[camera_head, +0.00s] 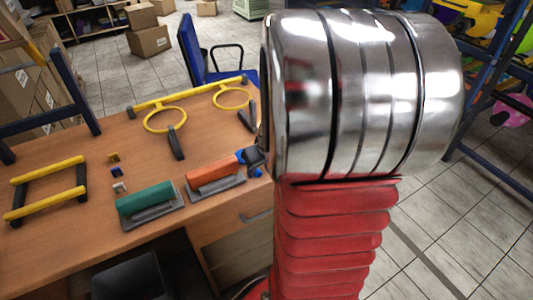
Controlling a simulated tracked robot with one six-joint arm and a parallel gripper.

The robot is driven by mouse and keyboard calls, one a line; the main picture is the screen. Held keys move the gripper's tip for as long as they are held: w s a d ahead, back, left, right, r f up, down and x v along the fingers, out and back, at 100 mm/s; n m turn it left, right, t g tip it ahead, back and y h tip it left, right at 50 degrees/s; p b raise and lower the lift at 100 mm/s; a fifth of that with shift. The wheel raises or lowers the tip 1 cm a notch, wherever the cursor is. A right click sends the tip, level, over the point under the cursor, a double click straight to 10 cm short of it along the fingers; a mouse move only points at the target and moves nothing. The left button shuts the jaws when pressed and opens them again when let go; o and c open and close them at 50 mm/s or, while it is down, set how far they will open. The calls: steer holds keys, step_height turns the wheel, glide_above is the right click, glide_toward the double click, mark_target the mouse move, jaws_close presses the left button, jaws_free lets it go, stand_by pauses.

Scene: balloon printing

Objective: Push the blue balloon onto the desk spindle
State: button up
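A small blue patch (241,156), which may be the blue balloon, shows at the desk's right side, just beyond the orange block. A dark grey part that looks like the tip of my gripper (256,158) is right beside it, and I cannot tell whether they touch. The rest of my gripper is hidden behind my large silver and red arm. Its opening cannot be made out. The wooden desk (85,150) fills the left and middle. I cannot clearly pick out the desk spindle; the arm may hide it.
An orange block (213,171) and a green block (144,199) sit on grey plates. A yellow and black frame (47,187) lies at left. A yellow bar with two rings (187,93) is at the back. A blue chair (190,47) stands behind; shelving (480,100) is at right.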

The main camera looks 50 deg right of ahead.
steer(key=v, duration=1.2)
steer(key=shift+a+f, duration=0.1)
stand_by(0.4)
steer(key=s+a+r+n, duration=0.1)
steer(key=s+a+r, duration=0.1)
steer(key=a, duration=1)
steer(key=s+a+r+n+t+y, duration=0.1)
steer(key=a+r, duration=0.3)
steer(key=a, duration=0.9)
steer(key=shift+s+n, duration=0.5)
steer(key=shift+n, duration=0.1)
steer(key=shift+a, duration=0.1)
steer(key=shift+c, duration=0.2)
steer(key=shift+c, duration=0.6)
